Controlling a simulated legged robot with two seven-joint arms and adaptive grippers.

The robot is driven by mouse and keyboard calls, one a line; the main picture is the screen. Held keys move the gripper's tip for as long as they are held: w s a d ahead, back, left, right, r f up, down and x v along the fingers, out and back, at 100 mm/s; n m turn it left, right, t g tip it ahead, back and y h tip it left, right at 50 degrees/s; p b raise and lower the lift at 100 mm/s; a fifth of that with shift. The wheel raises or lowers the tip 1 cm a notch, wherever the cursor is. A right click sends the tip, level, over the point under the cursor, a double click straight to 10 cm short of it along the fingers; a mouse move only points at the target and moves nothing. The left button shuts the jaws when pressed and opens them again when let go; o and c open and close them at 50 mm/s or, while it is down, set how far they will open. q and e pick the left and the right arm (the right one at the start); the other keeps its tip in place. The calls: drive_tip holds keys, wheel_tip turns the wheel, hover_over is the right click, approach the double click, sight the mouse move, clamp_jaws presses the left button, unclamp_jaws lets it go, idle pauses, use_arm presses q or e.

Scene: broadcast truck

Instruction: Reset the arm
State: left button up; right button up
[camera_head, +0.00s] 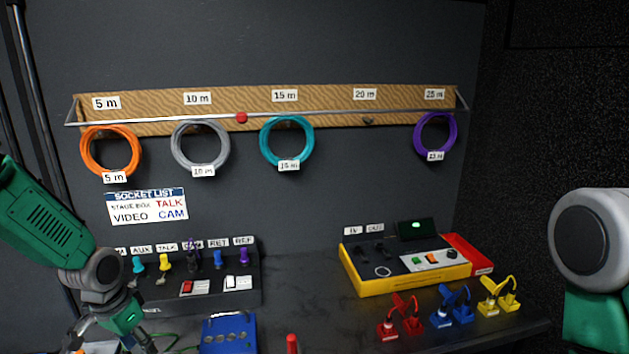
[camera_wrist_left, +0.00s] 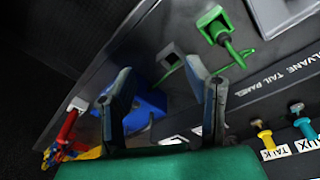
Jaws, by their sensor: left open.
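My left arm comes in from the left in the head view. Its gripper (camera_head: 112,342) is low at the left, in front of the socket panel (camera_head: 215,292), and partly cut off by the bottom edge. In the left wrist view the two fingers of the left gripper (camera_wrist_left: 163,88) stand apart with nothing held between them.
A blue box (camera_head: 228,334) stands right of the left gripper. A yellow and red case (camera_head: 405,284) and red, blue and yellow clips (camera_head: 452,310) are at the right. Coiled cables, including an orange one (camera_head: 84,152), hang on a wall rail.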

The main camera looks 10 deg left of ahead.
use_arm(q)
drive_tip(key=s+d+f+n+b, duration=0.1)
drive_tip(key=s+d+f+b, duration=0.2)
drive_tip(key=s+d+f, duration=0.35)
drive_tip(key=s+d+f+b, duration=0.3)
drive_tip(key=s+d+f, duration=0.1)
drive_tip(key=s+f, duration=0.5)
drive_tip(key=s+f+b, duration=0.1)
drive_tip(key=s+f, duration=0.2)
drive_tip(key=s, duration=0.3)
drive_tip(key=s+d+f+n+y+b, duration=0.1)
drive_tip(key=s+f+b, duration=0.1)
drive_tip(key=s, duration=0.5)
drive_tip(key=shift+s+d+f+g, duration=0.25)
drive_tip(key=shift+s+f+g, duration=0.05)
drive_tip(key=shift+f, duration=0.6)
drive_tip(key=shift+a, duration=0.1)
